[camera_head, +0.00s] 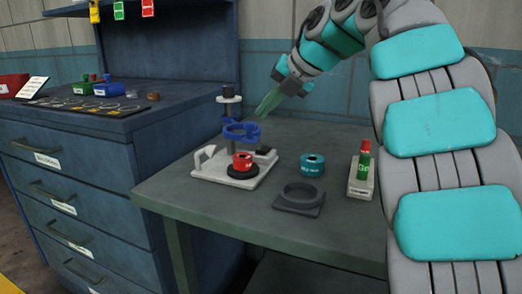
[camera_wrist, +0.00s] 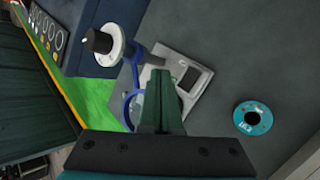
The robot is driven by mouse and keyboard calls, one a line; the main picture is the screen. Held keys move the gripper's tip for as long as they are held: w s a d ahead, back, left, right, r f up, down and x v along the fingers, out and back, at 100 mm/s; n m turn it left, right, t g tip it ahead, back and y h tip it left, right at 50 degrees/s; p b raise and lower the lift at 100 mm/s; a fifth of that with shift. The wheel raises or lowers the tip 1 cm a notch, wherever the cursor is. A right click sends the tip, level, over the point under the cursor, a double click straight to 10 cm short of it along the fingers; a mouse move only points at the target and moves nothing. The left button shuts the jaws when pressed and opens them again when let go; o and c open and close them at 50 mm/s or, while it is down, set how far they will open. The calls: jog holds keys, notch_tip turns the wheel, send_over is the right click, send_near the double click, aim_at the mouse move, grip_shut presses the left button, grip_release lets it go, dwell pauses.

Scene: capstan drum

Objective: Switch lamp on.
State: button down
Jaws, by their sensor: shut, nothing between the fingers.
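My gripper (camera_head: 266,106) has green fingers, pressed together and empty, in the air above and right of the blue ring (camera_head: 242,131). The fingers also show in the wrist view (camera_wrist: 160,78), covering part of the ring. The ring is on a dark post rising from a white base (camera_head: 213,172). A black knob (camera_head: 228,91) with a white disc tops the post; the knob is large in the wrist view (camera_wrist: 100,41). A dark block (camera_head: 265,151) sits on the base, as a dark rectangle in the wrist view (camera_wrist: 190,79). I cannot tell which part is the lamp or its switch; no glow is visible.
A red drum (camera_head: 242,160) sits on the base's black disc. A blue drawer cabinet (camera_head: 80,185) adjoins the table. The table front is clear.

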aim_at(264, 151)
jog(key=shift+s+f+b, duration=0.2)
jog(key=shift+f+b, duration=0.85)
jog(key=shift+f, duration=0.45)
jog(key=shift+s+f+b, duration=0.15)
jog(key=shift+f+b, duration=0.85)
jog(key=shift+f, duration=0.45)
jog(key=shift+f, duration=0.1)
jog(key=shift+a+f, duration=0.1)
jog(key=shift+f, duration=0.2)
jog(key=shift+s+f+b, duration=0.1)
jog(key=shift+f+b, duration=0.2)
jog(key=shift+b, duration=0.05)
jog(key=shift+r, duration=0.1)
dwell(0.4)
jog(key=shift+r+p, duration=0.7)
jog(key=shift+p, duration=0.2)
jog(key=r+p, duration=0.3)
jog(key=shift+w, duration=0.25)
jog(key=shift+w+r, duration=0.1)
jog(key=shift+r, duration=0.85)
